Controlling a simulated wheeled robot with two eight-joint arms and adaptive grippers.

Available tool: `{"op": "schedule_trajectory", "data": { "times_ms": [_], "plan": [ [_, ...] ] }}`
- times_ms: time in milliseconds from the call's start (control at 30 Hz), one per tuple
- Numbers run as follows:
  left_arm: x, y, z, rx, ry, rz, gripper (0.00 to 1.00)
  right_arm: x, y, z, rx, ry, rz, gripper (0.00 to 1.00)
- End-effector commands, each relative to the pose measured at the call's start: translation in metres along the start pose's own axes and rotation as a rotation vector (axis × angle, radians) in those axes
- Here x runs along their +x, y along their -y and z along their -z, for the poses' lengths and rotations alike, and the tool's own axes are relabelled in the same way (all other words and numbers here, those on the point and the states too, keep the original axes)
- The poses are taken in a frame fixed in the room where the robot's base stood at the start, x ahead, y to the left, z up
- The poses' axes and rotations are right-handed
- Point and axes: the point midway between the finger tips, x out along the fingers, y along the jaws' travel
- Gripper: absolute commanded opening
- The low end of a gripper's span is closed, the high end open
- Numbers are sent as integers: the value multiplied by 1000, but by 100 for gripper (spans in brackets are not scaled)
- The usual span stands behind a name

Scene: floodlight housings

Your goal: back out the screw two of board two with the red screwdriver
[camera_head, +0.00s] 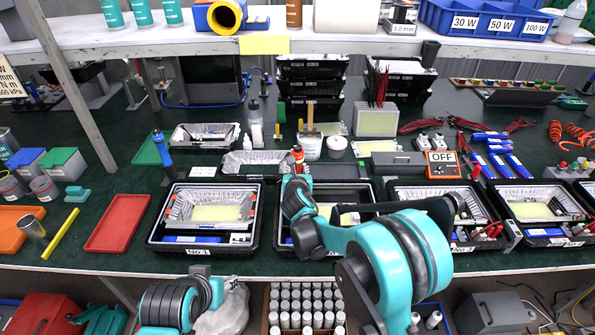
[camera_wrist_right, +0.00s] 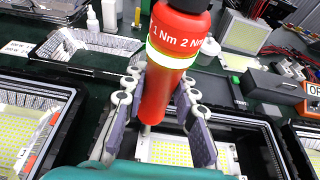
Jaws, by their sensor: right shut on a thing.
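The red screwdriver (camera_head: 297,156) stands roughly upright in my right gripper (camera_head: 297,178). In the right wrist view the screwdriver (camera_wrist_right: 172,75) has a dark top, a pale band and "1 Nm 2 Nm" lettering, and the fingers (camera_wrist_right: 160,112) close around its red body. Its thin shank points down at the upper edge of the yellow board (camera_wrist_right: 170,152) in the second housing (camera_wrist_right: 225,118). I cannot tell whether the tip touches a screw; the screw is hidden or too small. In the head view my arm covers much of that housing (camera_head: 283,238). My left gripper (camera_head: 205,278) is low at the front, its fingers unclear.
Housing No 1 (camera_head: 155,236) stands to the left, more housings (camera_head: 520,235) to the right. A blue screwdriver (camera_head: 160,146) stands upright at the left. A red tray (camera_head: 118,222) lies flat on the left. Bottles, a tin and a grey box (camera_head: 398,165) stand behind.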

Motion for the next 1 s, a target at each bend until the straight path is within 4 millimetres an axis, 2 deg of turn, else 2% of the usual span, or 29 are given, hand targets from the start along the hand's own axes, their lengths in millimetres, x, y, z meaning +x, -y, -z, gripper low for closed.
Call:
{"op": "schedule_trajectory", "data": {
  "times_ms": [267, 800, 1000],
  "plan": [
    [-6, 0, 5, 0, 0, 0, 43, -4, 0, -11, 0, 1, -1, 0],
    [-36, 0, 26, 0, 0, 0, 43, -22, 0, -62, 0, 1, -1, 0],
    [-36, 0, 26, 0, 0, 0, 43, -23, 0, -64, 0, 1, -1, 0]
  ]
}}
